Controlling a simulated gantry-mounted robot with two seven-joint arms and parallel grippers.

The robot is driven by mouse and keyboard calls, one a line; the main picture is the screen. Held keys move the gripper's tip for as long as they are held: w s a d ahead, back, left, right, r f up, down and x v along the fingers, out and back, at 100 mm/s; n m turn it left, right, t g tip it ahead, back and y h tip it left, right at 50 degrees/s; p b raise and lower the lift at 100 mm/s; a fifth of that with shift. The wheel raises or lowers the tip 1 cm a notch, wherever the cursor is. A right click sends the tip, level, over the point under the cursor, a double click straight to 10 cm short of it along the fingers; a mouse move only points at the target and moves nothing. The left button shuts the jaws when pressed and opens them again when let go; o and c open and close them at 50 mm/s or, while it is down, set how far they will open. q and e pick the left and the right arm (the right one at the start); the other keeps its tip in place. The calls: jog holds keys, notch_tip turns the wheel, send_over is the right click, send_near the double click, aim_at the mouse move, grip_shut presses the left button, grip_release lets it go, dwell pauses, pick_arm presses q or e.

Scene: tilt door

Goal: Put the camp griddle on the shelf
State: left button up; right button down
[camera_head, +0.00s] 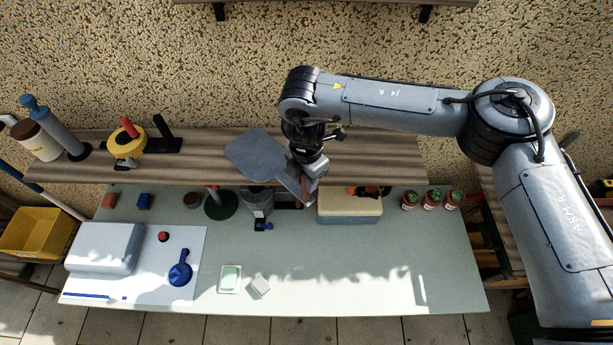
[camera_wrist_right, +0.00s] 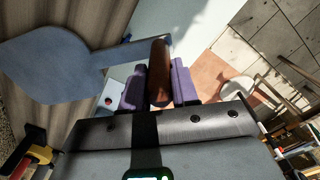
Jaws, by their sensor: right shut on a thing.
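The camp griddle (camera_head: 257,154) is a flat blue-grey plate with a brown handle. My right gripper (camera_head: 307,188) is shut on that handle, near the front edge of the wooden shelf (camera_head: 390,160). The plate lies over the shelf boards in the head view; I cannot tell whether it touches them. In the right wrist view the griddle plate (camera_wrist_right: 48,62) is at the left over the wood, and the handle lies between the purple pads of my right gripper (camera_wrist_right: 159,85). My left gripper is not in view.
The shelf right of my gripper looks clear. Below is a workbench (camera_head: 370,270) with a cream box (camera_head: 349,207) and small potted cacti (camera_head: 431,200).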

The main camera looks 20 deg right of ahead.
jog(key=shift+f, duration=0.1)
jog(key=c, duration=0.8)
grip_release()
jog(key=shift+c, duration=0.2)
